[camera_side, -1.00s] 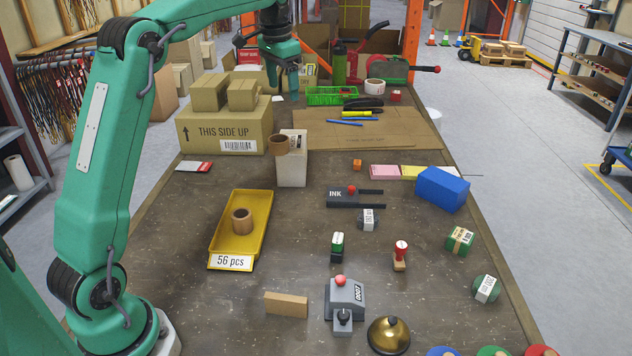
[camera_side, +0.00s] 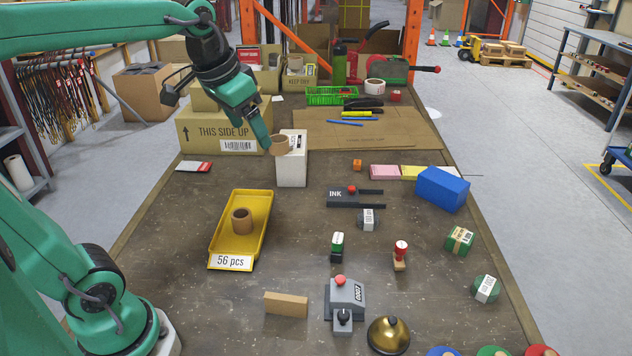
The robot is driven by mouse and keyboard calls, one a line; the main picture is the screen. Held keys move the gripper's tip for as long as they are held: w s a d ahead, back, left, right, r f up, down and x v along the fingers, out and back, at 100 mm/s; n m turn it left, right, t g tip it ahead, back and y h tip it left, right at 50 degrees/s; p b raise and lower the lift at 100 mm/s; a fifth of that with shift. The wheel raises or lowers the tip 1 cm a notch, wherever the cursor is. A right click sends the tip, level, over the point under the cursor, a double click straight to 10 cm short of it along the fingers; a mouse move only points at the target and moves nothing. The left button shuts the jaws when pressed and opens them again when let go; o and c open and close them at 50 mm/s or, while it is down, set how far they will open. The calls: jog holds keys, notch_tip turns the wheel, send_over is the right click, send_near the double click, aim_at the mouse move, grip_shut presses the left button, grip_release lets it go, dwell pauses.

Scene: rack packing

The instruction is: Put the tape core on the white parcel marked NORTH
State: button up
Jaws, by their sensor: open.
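A brown tape core (camera_side: 280,145) sits at the top left edge of a tall white parcel (camera_side: 292,170) and appears to overhang its left side. The marking on the parcel's top is too small to read. A second brown tape core (camera_side: 242,221) stands upright in the yellow tray (camera_side: 256,240) labelled 56 pcs. My gripper (camera_side: 266,147) points down and right, with its fingertips right beside the core on the parcel. It is open. I cannot tell whether a finger touches this core or reaches inside it.
A large carton marked THIS SIDE UP (camera_side: 205,135) stands behind my gripper, with smaller boxes on top. Bare table lies between the tray and the stamps.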

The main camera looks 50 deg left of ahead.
jog(key=s+d+f+t, duration=0.1)
jog(key=s+d+f, duration=0.2)
jog(key=s+f, duration=0.4)
jog(key=shift+s+d+f, duration=0.15)
jog(key=shift+s+d, duration=0.1)
jog(key=shift+s, duration=1.1)
